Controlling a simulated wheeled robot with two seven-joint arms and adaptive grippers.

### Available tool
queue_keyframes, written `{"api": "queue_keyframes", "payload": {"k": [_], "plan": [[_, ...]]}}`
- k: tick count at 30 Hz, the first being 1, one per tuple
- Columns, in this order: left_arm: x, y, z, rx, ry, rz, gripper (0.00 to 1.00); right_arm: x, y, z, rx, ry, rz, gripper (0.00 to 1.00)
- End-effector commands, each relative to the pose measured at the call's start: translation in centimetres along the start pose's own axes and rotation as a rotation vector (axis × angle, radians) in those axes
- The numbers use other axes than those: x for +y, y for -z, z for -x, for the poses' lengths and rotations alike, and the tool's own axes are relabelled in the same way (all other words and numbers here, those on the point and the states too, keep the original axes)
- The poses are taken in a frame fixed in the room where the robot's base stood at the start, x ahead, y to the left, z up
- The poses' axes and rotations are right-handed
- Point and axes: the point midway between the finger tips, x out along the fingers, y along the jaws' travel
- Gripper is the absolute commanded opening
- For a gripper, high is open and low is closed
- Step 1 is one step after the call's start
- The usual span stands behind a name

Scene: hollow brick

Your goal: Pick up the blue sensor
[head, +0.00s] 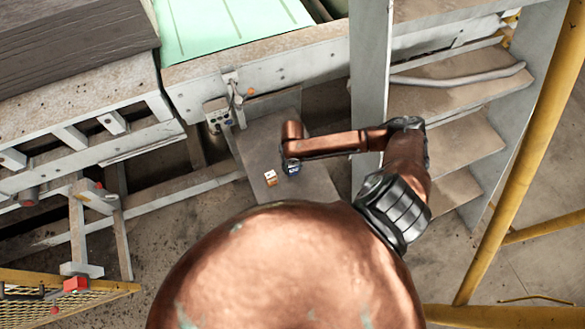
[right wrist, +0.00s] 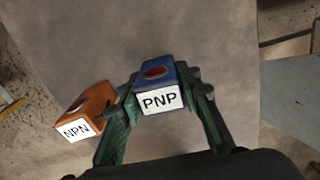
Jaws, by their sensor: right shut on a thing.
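The blue sensor (right wrist: 157,82) is a small box with a white "PNP" label and a red-brown round spot on top. In the right wrist view it sits between the two fingers of my right gripper (right wrist: 165,98), which is shut on it. In the head view the blue sensor (head: 293,168) shows just below the end of my right arm, over a grey plate (head: 262,142). I cannot tell whether it touches the plate. My left gripper is not in view.
An orange sensor (right wrist: 86,110) labelled "NPN" lies close to the left finger; it also shows in the head view (head: 271,178). A grey post (head: 369,90) and metal steps (head: 450,140) stand to the right. A machine frame with a control box (head: 218,114) is behind.

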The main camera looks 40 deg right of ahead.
Motion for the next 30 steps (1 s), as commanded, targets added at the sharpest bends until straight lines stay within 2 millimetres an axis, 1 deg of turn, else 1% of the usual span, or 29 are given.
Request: {"api": "queue_keyframes", "payload": {"k": [1, 9, 16, 20, 23, 26, 29, 30], "plan": [[0.0, 0.0, 0.0, 0.0, 0.0, 0.0, 0.41, 0.0, 0.0, 0.0, 0.0, 0.0, 0.0, 0.23], [0.0, 0.0, 0.0, 0.001, 0.0, 0.0, 0.41, 0.0, 0.0, 0.0, -0.001, 0.0, 0.0, 0.05], [0.0, 0.1, 0.0, 0.001, 0.0, 0.0, 0.41, 0.0, 0.0, 0.1, -0.001, 0.0, 0.0, 0.05], [0.0, 0.1, 0.1, 0.001, 0.0, 0.0, 0.41, 0.0, -0.1, 0.7, -0.002, 0.0, 0.001, 0.05], [0.0, 0.1, 0.1, 0.001, 0.0, 0.0, 0.41, 0.0, -0.1, 1.7, -0.003, -0.001, 0.001, 0.05], [0.0, 0.1, 0.2, 0.001, 0.0, 0.0, 0.41, 0.0, -0.1, 3.5, -0.004, -0.001, 0.003, 0.05], [0.0, 0.1, 0.3, 0.001, 0.0, 0.0, 0.41, 0.6, 1.8, 5.5, -0.001, -0.002, 0.006, 0.05], [0.0, 0.1, 0.4, 0.001, 0.0, 0.0, 0.41, 0.8, 2.6, 6.4, -0.002, -0.002, 0.006, 0.05]]}}
